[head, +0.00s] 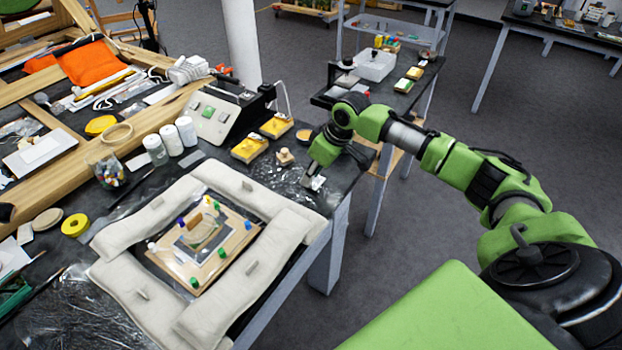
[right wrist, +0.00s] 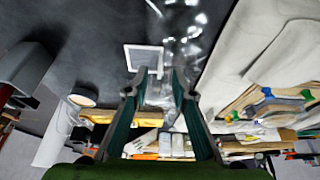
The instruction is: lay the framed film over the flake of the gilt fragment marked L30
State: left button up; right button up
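The framed film is a small white-edged square with a grey middle (right wrist: 144,58); it lies on the dark tabletop in the right wrist view. In the head view a small pale piece (head: 317,183) shows below my right gripper (head: 312,176), at the table's right corner. My right gripper's fingers (right wrist: 160,76) are apart, with the frame just beyond the tips, towards the left finger. The gilt fragment (head: 200,236) lies on a wooden board with coloured pins, ringed by pale padded cushions. No L30 mark is readable. At the left edge, dark green parts (head: 18,296) may be my left gripper, mostly cut off.
Clear crinkled sheet (head: 285,178) lies near the right gripper. Yellow blocks (head: 249,148), a small wooden knob (head: 285,157), white jars (head: 171,140) and a grey instrument box (head: 215,112) stand behind. The cushions (head: 285,240) stand between gripper and fragment.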

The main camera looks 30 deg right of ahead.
jog(key=shift+x, duration=1.2)
grip_shut()
